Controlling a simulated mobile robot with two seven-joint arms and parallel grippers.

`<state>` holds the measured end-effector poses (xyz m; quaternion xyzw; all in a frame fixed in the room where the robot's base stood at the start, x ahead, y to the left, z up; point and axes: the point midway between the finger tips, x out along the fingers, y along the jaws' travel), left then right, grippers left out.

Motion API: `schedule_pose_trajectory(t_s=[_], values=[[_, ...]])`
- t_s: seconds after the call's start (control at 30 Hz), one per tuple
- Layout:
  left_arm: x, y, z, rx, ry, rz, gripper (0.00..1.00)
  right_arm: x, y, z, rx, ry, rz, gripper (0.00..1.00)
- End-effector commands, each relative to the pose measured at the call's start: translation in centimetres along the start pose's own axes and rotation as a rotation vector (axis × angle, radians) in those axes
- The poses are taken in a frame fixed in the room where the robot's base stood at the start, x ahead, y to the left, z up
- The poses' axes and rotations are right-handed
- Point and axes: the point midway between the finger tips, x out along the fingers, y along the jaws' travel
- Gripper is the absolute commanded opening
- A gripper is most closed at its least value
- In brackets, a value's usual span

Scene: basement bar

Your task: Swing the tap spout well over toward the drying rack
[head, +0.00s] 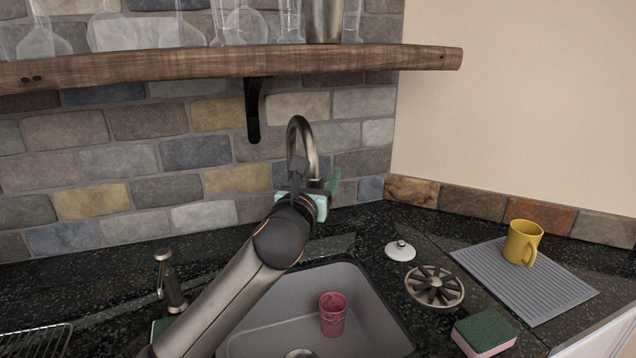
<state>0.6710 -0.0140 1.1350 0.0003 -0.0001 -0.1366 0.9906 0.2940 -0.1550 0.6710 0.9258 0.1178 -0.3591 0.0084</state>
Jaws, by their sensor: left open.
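The tap (309,140) is a brushed-metal arch behind the sink, in front of the stone wall. Its curved top shows clearly, but its lower part is hidden behind my gripper. My left gripper (306,188) is open at the lower part of the arch, with its pale green finger parts on either side of the metal. I cannot tell whether the fingers touch the spout. A wire drying rack (35,341) is partly in view at the bottom left corner. My right gripper is not in view.
A pink cup (332,313) stands in the grey sink (375,318). A soap dispenser (168,280) stands left. On the right are a white lid (400,251), a round metal trivet (434,287), a sponge (485,333) and a yellow mug (522,243) on a ribbed mat (545,290). A wooden shelf (200,64) with glassware hangs above.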

Motion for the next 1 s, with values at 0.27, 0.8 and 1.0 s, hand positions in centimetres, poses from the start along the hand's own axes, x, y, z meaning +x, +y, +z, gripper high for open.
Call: schedule_pose_trajectory(t_s=[0.27,0.8,1.0], values=[[0.0,-0.02,0.03,0.0,0.0,0.0,0.6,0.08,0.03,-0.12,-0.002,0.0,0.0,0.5],[-0.01,0.0,-0.02,0.0,0.0,0.0,0.0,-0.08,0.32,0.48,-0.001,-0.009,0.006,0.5],[-0.01,0.0,-0.03,0.0,0.001,0.0,0.0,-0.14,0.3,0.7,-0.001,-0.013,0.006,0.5]])
